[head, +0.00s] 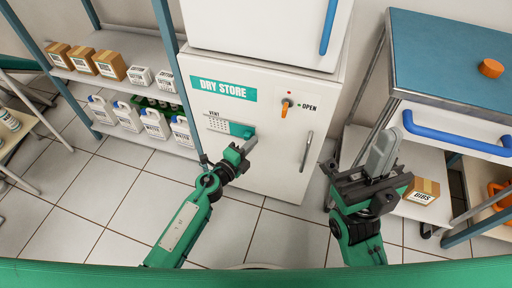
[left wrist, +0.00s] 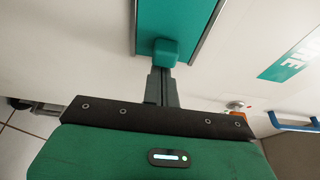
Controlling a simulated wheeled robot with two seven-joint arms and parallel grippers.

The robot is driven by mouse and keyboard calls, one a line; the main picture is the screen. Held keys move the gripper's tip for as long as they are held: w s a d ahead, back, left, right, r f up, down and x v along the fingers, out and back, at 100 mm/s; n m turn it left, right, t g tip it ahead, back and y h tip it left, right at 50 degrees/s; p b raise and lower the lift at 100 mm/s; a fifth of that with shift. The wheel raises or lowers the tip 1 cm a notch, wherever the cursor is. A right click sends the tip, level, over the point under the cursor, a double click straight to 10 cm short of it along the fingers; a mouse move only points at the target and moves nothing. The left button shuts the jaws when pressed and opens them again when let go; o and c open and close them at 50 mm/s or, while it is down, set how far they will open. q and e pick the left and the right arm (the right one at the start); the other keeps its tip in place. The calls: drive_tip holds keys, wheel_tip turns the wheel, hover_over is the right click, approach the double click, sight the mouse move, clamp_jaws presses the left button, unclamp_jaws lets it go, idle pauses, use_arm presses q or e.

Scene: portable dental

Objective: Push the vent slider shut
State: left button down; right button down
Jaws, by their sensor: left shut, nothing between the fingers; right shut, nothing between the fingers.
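The vent (head: 217,124) is on the front of the white dry store cabinet, under its sign, with rows of small holes bare at its left. The teal vent slider (head: 240,130) is at the right part of the vent. In the left wrist view the slider plate (left wrist: 176,22) fills the top middle, with its raised knob (left wrist: 165,50) just beyond my fingertips. My left gripper (head: 249,144) is shut and empty, its tips at the knob's right; I cannot tell whether they touch. My right gripper (head: 383,150) is shut and empty, away from the cabinet at the right.
The cabinet has an orange knob (head: 285,107) marked OPEN and a vertical handle (head: 307,150) right of the vent. A shelf with boxes and bottles (head: 152,122) stands left. A blue-topped cart (head: 450,60) stands right, with a cardboard box (head: 423,190) below.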

use_arm(q)
drive_tip(key=shift+a, duration=0.15)
drive_tip(key=w+a, duration=0.1)
drive_tip(key=a, duration=0.4)
drive_tip(key=w+a, duration=0.1)
drive_tip(key=a, duration=0.1)
drive_tip(key=shift+w+a, duration=0.4)
drive_tip(key=shift+a, duration=0.25)
drive_tip(key=shift+w+a, duration=0.1)
drive_tip(key=shift+a, duration=0.05)
drive_tip(key=shift+r, duration=0.1)
